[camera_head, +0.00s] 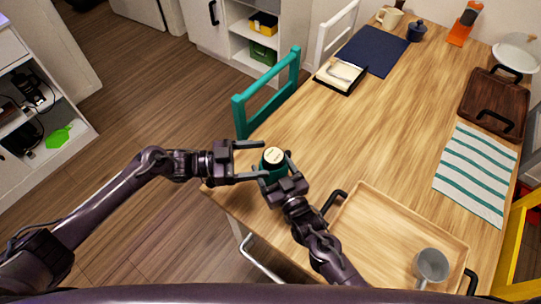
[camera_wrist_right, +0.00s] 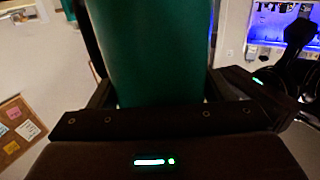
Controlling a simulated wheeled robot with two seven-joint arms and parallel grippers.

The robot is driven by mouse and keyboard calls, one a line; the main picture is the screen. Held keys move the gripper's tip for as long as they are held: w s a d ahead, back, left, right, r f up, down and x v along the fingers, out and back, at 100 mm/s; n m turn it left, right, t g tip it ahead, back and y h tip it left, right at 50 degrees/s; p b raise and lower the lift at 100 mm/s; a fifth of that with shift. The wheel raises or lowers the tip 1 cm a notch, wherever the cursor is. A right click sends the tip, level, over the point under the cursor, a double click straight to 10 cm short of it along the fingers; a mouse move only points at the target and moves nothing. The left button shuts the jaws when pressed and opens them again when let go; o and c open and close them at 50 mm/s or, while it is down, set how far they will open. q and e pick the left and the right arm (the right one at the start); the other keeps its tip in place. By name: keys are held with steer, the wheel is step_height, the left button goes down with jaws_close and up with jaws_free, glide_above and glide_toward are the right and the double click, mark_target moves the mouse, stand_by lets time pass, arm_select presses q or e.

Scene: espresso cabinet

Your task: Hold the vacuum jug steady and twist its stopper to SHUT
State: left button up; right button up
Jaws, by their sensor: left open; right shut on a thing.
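The vacuum jug (camera_head: 265,173) is dark green and stands near the table's left edge. Its top is black, with a pale round stopper face (camera_head: 273,155); I cannot read any marking on it. My right gripper (camera_head: 275,171) is shut on the jug's body from the front. In the right wrist view the green jug body (camera_wrist_right: 150,50) fills the space between the fingers. My left gripper (camera_head: 263,159) is open at the left of the jug's top. Its two fingers point right toward the stopper, one beyond it and one nearer; I cannot tell whether they touch it.
A wooden tray (camera_head: 385,212) with a grey mug (camera_head: 430,265) lies to the right. A striped cloth (camera_head: 478,172), a dark brown tray (camera_head: 496,103) and a navy mat (camera_head: 374,51) lie further off. A teal chair (camera_head: 268,92) stands behind. The table's middle is clear.

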arm_select(q)
steer(key=s+a, duration=0.1)
steer(key=a, duration=0.6)
steer(key=shift+a, duration=0.15)
arm_select(e)
steer(key=o, duration=1.6)
steer(key=v, duration=1.2)
steer(key=shift+s, duration=0.1)
